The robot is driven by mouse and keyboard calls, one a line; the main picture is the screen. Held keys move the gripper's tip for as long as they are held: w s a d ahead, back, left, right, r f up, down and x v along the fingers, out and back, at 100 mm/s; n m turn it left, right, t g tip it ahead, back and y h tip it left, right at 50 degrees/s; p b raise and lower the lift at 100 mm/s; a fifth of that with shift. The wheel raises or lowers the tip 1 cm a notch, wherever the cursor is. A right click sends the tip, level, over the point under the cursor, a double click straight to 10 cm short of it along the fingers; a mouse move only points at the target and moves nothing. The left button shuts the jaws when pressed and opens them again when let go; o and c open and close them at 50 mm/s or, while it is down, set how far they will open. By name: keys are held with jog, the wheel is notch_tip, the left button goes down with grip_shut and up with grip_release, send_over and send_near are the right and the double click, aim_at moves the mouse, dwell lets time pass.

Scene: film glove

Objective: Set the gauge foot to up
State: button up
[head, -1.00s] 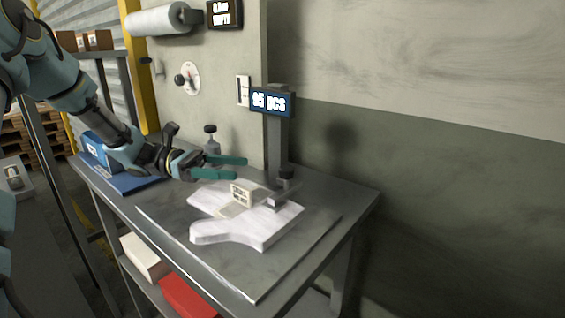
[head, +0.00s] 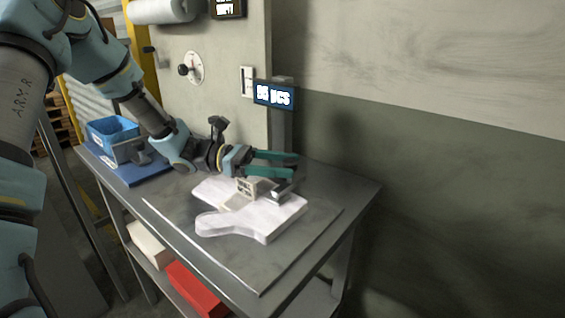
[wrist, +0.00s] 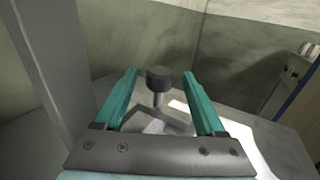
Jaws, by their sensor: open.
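The gauge is a grey post (head: 281,130) standing at the back of the metal table, with a blue display (head: 274,95) on it. Its metal foot (head: 281,192) is low, at the white glove stack (head: 262,217); I cannot tell whether it touches. In the wrist view a black knob (wrist: 159,78) on a thin metal stem stands between my fingers, above the foot. My gripper (head: 287,165) is open, with teal fingers on either side of the knob and not closed on it. In the head view the gripper hides the knob.
A small beige labelled block (head: 252,187) sits on the gloves beside the foot. A blue bin (head: 112,133) stands at the table's left end. A wall panel with a dial (head: 191,68) rises behind. The table's front right is clear.

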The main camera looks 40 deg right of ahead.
grip_shut()
dwell(0.6)
dwell(0.8)
